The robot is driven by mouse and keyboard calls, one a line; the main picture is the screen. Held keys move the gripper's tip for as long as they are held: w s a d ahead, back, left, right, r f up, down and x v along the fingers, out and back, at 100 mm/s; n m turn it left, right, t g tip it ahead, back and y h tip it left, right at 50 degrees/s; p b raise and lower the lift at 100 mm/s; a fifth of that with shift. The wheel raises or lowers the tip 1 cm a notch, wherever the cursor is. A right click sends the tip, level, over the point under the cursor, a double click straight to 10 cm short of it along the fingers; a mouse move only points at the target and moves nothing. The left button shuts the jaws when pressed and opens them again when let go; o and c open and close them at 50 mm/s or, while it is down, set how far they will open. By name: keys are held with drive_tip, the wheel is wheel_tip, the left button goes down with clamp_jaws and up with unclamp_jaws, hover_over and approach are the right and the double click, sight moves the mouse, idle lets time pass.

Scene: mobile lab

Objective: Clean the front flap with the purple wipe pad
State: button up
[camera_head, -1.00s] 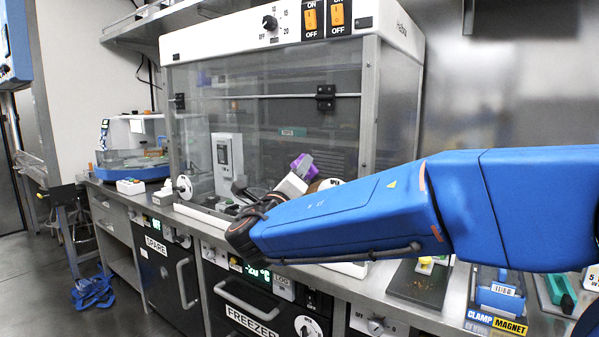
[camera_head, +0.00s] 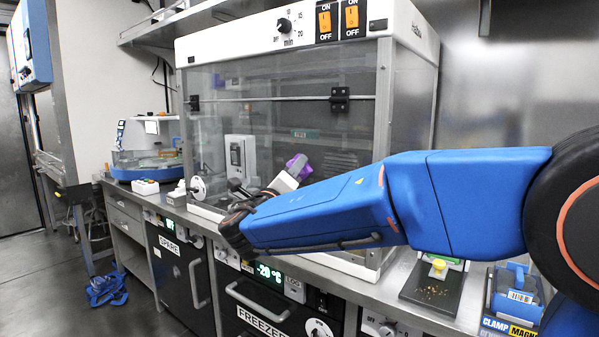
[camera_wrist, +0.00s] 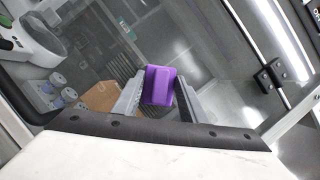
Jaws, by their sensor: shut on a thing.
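My gripper (camera_wrist: 159,98) is shut on the purple wipe pad (camera_wrist: 159,86), which sits between its two grey fingers in the wrist view. The pad also shows as a small purple patch (camera_head: 299,165) in the head view, beyond my blue arm. The front flap (camera_head: 270,125) is the large clear pane of the cabinet, with dark hinges along a bar in its upper part. The pad is in front of the pane, close to it. I cannot tell whether they touch. My arm hides the lower right of the flap.
The cabinet's top panel (camera_head: 290,30) has a knob and two orange switches. A steel bench (camera_head: 405,300) runs below, with a dark board (camera_head: 433,288) and a blue clamp magnet holder (camera_head: 515,295) at right. A freezer (camera_head: 265,305) is underneath. The floor at left is mostly clear.

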drive_tip(key=w+a, duration=0.2)
drive_tip(key=shift+w+a, duration=0.2)
drive_tip(key=shift+a, duration=0.2)
idle(0.4)
drive_tip(key=shift+s+a, duration=0.9)
drive_tip(key=shift+s, duration=0.3)
drive_tip(key=shift+s+a, duration=0.9)
drive_tip(key=shift+s, duration=0.25)
drive_tip(key=shift+a, duration=0.1)
drive_tip(key=shift+s+a, duration=0.85)
drive_tip(key=shift+s, duration=0.3)
